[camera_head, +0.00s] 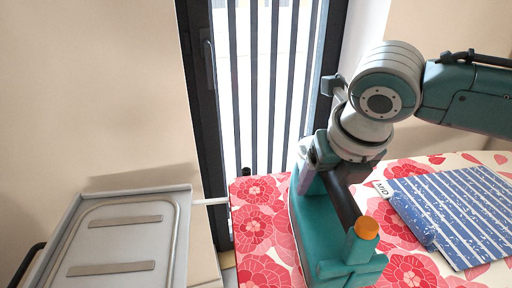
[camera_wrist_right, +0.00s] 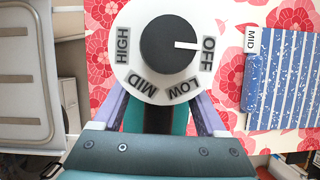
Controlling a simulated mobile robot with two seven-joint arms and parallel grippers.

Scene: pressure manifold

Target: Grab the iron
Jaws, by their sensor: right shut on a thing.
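The iron (camera_head: 310,222) is teal with a dark handle (camera_head: 344,205) and an orange button (camera_head: 367,228); it is on the red-flowered board at the centre right. My right gripper (camera_head: 331,168) is shut on the iron's handle at its far end. In the right wrist view, the purple fingers of my right gripper (camera_wrist_right: 161,118) lie either side of the dark handle. A white dial (camera_wrist_right: 165,50) beyond them reads HIGH, MID, LOW and OFF, and its black knob's white mark points to OFF. The iron's underside is hidden. My left gripper is not in view.
A blue striped cloth (camera_head: 455,205) with a MID tag lies folded on the flowered board (camera_head: 262,215), right of the iron. A grey metal tray (camera_head: 112,245) stands at lower left. A barred glass door (camera_head: 268,80) is behind.

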